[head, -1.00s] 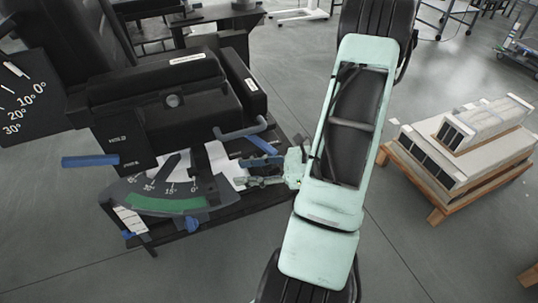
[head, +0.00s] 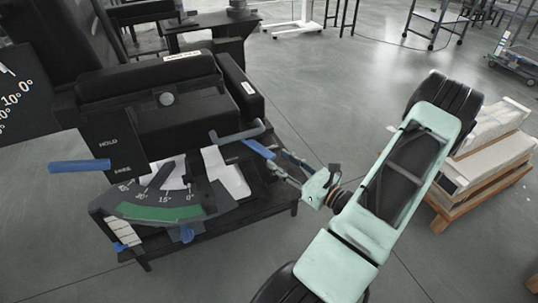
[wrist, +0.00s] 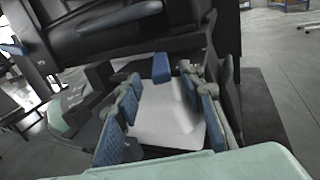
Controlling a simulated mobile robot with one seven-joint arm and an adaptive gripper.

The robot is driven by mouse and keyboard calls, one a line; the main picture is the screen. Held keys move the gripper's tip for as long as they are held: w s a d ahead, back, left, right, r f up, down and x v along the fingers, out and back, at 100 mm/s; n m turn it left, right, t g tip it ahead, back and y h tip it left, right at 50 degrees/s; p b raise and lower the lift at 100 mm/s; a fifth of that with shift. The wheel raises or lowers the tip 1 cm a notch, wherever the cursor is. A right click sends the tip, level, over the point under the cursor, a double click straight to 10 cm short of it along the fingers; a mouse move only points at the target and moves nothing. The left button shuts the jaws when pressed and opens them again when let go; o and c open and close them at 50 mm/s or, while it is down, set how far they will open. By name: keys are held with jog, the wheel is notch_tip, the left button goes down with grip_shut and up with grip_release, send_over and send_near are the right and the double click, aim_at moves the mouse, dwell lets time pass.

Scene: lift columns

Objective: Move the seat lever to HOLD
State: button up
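A dark panel (head: 113,145) on the seat's side reads HOLD above a second, blurred word. A blue bar handle (head: 79,166) sticks out to its left, nearer the height of the lower word. Another blue handle (head: 257,148) lies by a grey bar, right of the dial; I cannot tell from the labels which is the seat lever. My gripper (head: 281,167) is just right of this second handle. In the wrist view, my gripper (wrist: 162,120) has its blue pads wide apart with nothing held. A blue block end (wrist: 161,69) shows ahead between them.
An angle dial (head: 160,205) with a green band and pointer stands at the front of the seat. White sheets (head: 228,172) lie beside it. A wooden pallet with pale boxes (head: 490,150) stands at right.

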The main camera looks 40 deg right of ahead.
aim_at(274, 156)
jog(key=shift+w+a+b, duration=0.15)
jog(key=shift+w+a, duration=0.05)
jog(key=shift+w, duration=1.15)
jog(key=shift+w+a+b, duration=0.15)
jog(key=shift+w+a, duration=0.05)
jog(key=shift+w, duration=1.1)
grip_shut()
